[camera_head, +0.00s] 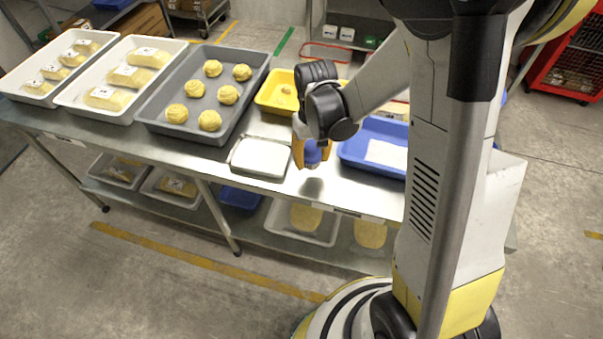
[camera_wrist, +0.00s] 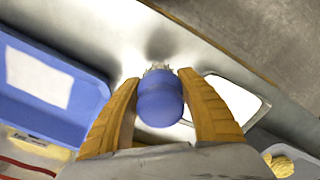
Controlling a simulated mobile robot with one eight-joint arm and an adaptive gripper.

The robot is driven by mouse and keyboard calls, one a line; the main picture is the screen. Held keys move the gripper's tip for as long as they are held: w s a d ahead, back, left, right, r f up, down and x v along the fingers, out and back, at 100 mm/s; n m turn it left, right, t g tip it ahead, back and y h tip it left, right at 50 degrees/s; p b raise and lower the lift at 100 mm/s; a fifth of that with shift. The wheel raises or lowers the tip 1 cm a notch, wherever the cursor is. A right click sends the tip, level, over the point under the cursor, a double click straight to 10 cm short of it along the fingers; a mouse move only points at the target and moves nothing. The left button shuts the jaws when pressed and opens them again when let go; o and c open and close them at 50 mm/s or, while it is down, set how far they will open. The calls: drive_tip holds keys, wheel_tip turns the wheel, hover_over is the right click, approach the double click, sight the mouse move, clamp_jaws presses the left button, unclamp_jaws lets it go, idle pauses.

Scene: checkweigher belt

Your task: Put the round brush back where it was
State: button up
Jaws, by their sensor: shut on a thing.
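The round brush (camera_wrist: 160,98) has a blue rounded handle, with pale bristles at its far end in the wrist view. My gripper (camera_wrist: 160,108) has orange-yellow fingers, one on each side of the brush, and is shut on it. In the head view the brush (camera_head: 313,154) hangs below my gripper (camera_head: 311,150), between the scale plate and the blue tray. The brush appears to be above the steel table, with a shadow beneath it. The bristles are hard to make out in the head view.
The steel table (camera_head: 290,190) holds a white square scale plate (camera_head: 261,157), a blue tray (camera_head: 352,152) with a white sheet, and a yellow tray (camera_head: 266,103). A grey tray (camera_head: 150,122) with several round buns stands left. White trays (camera_head: 68,100) hold labelled packs. Bare table lies in front of the brush.

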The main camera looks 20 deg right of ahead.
sight(303, 175)
drive_tip(key=shift+w+a+f, duration=0.3)
drive_tip(key=shift+a+f, duration=0.25)
drive_tip(key=shift+a, duration=0.3)
drive_tip(key=shift+a+f, duration=0.1)
drive_tip(key=shift+f, duration=0.15)
drive_tip(key=shift+f+b, duration=1.05)
drive_tip(key=shift+f, duration=0.7)
drive_tip(key=shift+f, duration=0.15)
drive_tip(key=o, duration=0.9)
